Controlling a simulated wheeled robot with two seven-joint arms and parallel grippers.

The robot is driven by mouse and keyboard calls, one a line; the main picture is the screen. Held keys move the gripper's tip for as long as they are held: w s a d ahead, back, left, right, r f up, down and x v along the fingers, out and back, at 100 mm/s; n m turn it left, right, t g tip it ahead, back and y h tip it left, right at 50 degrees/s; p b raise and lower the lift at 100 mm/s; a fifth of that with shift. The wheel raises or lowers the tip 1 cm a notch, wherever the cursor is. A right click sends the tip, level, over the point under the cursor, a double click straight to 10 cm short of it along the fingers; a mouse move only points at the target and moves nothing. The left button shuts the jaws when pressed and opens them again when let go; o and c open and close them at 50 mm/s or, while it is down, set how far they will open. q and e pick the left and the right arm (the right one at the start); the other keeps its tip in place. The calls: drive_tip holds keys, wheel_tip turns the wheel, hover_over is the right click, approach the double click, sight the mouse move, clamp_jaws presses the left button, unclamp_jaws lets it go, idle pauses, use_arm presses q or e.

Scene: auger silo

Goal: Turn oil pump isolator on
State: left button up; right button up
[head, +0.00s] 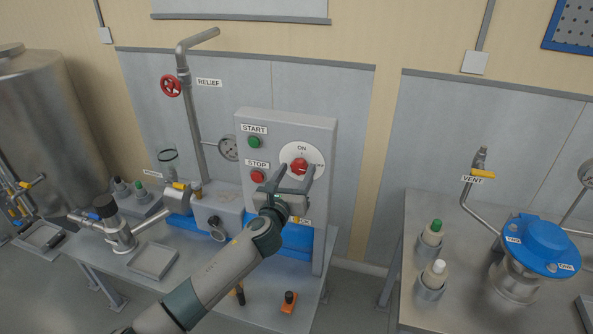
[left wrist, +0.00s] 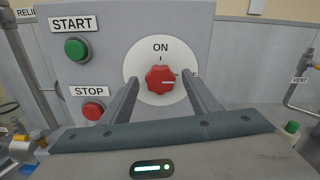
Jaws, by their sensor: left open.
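The isolator is a red lobed knob (head: 299,167) on a round white plate on a grey control box (head: 315,130). In the left wrist view the knob (left wrist: 160,80) sits below the word ON, and its white pointer mark faces right, away from ON. My left gripper (head: 290,178) is open in front of the plate. In the left wrist view its two fingers (left wrist: 160,90) stand on either side of the knob, with gaps to it. I cannot tell how far the fingertips reach around it. The lettering right of the knob is partly hidden. My right gripper is not in view.
Left of the knob are the green START button (head: 254,142) and the red STOP button (head: 257,176). A red RELIEF handwheel (head: 171,86) and a gauge (head: 229,148) are further left. A second bench (head: 400,290) with a blue-lidded vessel (head: 545,240) stands at right.

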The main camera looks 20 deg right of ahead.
use_arm(q)
drive_tip(key=shift+w+d, duration=0.2)
drive_tip(key=c, duration=1)
drive_tip(key=shift+c, duration=0.2)
